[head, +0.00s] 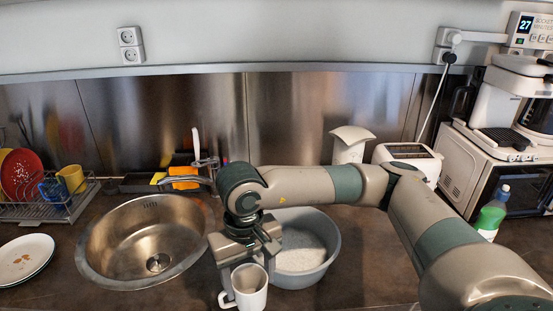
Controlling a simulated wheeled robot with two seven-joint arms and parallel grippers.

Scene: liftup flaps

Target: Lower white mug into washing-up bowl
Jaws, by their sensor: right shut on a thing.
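The white mug (249,289) is at the bottom centre, in front of and left of the washing-up bowl. It looks upright, with its handle to the left. My right gripper (245,262) is shut on the mug from above; its fingertips are partly hidden at the rim. The grey washing-up bowl (328,262) stands on the counter to the right of the mug. It holds pale, foamy-looking water, and my right arm covers part of its back rim. I cannot tell how high the mug is above the counter. My left gripper is not in view.
A round steel sink (130,245) is left of the bowl. A dish rack (50,205) with plates and mugs and a stack of plates (24,258) are farther left. A toaster (408,158), microwave (470,172) and green bottle (490,216) stand at the right.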

